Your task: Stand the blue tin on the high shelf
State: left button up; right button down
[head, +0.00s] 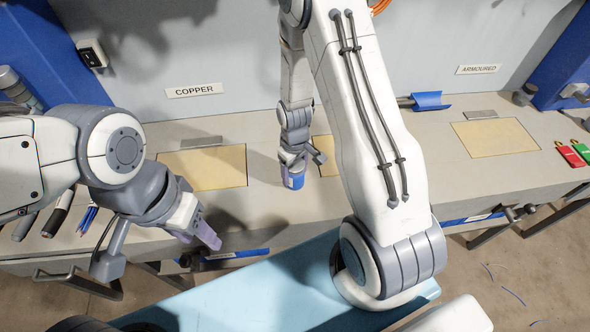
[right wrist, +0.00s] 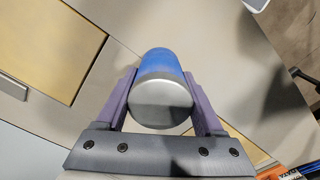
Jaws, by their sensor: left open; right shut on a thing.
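My left gripper (head: 205,232) is open and empty, near the bench's front edge, left of the tin. I do not see the high shelf.
The bench (head: 400,150) carries yellow panels (head: 225,167) below a COPPER sign (head: 194,90) and (head: 496,137) below an ARMOURED sign (head: 478,69). A blue scoop-like thing (head: 430,101) lies at the back. Red (head: 570,156) and green pieces lie at the right. Dark tools lie at the left.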

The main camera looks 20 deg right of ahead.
jog(key=shift+f, duration=0.15)
grip_release()
